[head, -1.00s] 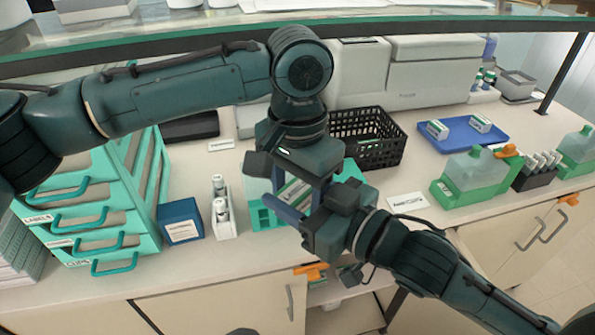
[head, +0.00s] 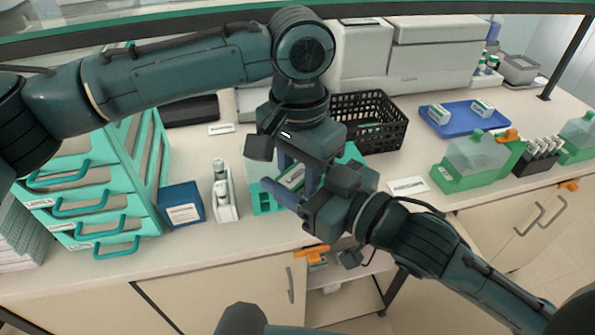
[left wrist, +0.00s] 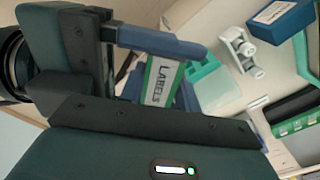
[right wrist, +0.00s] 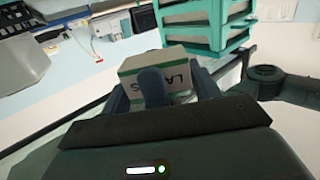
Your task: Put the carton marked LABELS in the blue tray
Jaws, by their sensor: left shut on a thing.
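The white and green carton marked LABELS (head: 291,177) is held above the counter, partly hidden by both grippers; its lettering shows in the left wrist view (left wrist: 161,84) and the right wrist view (right wrist: 165,78). My left gripper (head: 296,174) points down and is shut on the carton. My right gripper (head: 303,187) comes from the lower right, its fingers spread on either side of the carton; whether they touch it is hard to see. The blue tray (head: 461,122) lies at the back right with two small green and white cartons on it.
A black basket (head: 385,138) stands behind the grippers. Green-based bottles (head: 472,160) stand in front of the tray. A teal rack (head: 262,203) is under the grippers. A blue box (head: 181,204), white holder (head: 225,207) and teal drawers (head: 100,225) are at left.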

